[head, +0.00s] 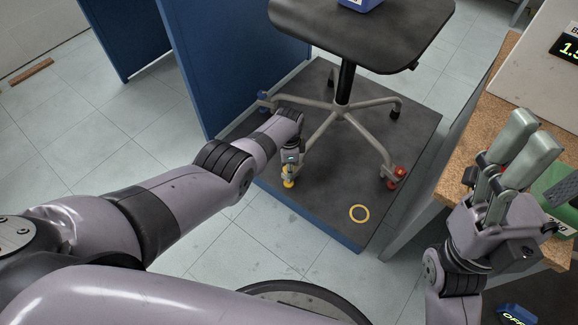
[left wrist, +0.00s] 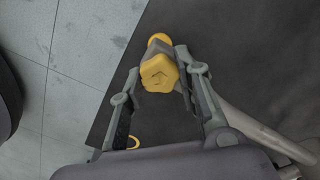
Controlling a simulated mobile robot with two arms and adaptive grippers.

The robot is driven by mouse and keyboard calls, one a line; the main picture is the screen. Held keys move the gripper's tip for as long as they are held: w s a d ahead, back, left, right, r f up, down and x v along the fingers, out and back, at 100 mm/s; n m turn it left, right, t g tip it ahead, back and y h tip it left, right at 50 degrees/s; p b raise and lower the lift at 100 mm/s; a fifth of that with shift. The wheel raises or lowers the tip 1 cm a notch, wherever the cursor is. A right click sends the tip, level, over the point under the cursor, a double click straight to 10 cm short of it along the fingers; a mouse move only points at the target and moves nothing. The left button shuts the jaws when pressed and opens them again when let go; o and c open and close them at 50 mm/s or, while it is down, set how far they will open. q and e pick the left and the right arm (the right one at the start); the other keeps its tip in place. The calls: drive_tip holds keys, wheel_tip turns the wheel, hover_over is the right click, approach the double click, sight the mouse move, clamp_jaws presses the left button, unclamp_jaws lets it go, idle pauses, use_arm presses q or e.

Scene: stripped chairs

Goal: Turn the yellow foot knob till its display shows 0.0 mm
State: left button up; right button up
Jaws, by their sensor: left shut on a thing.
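The yellow foot knob (left wrist: 158,72) sits between the fingers of my left gripper (left wrist: 160,85) in the left wrist view. The gripper is shut on it. In the head view my left gripper (head: 291,165) reaches down at the near left leg of the chair base (head: 340,112), with a yellow foot (head: 288,183) just below it. A small lit green display (head: 292,158) shows there, too small to read. My right gripper (head: 530,135) is empty, its fingers apart, above the bench at the right.
The chair stands on a dark platform (head: 395,180) with a blue edge. A yellow ring (head: 359,213) lies on it. A red foot (head: 397,172) is at the right leg. A blue partition (head: 225,60) stands behind. A wooden-topped bench (head: 455,160) stands right, with a partly cut-off display (head: 567,48).

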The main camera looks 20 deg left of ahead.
use_arm(q)
drive_tip(key=shift+s+m, duration=0.1)
drive_tip(key=shift+m, duration=0.5)
drive_tip(key=o, duration=1.2)
drive_tip(key=shift+c, duration=0.2)
drive_tip(key=shift+r, duration=0.1)
drive_tip(key=shift+r, duration=0.45)
wheel_tip(320, 180, up, 11)
drive_tip(key=shift+f, duration=0.1)
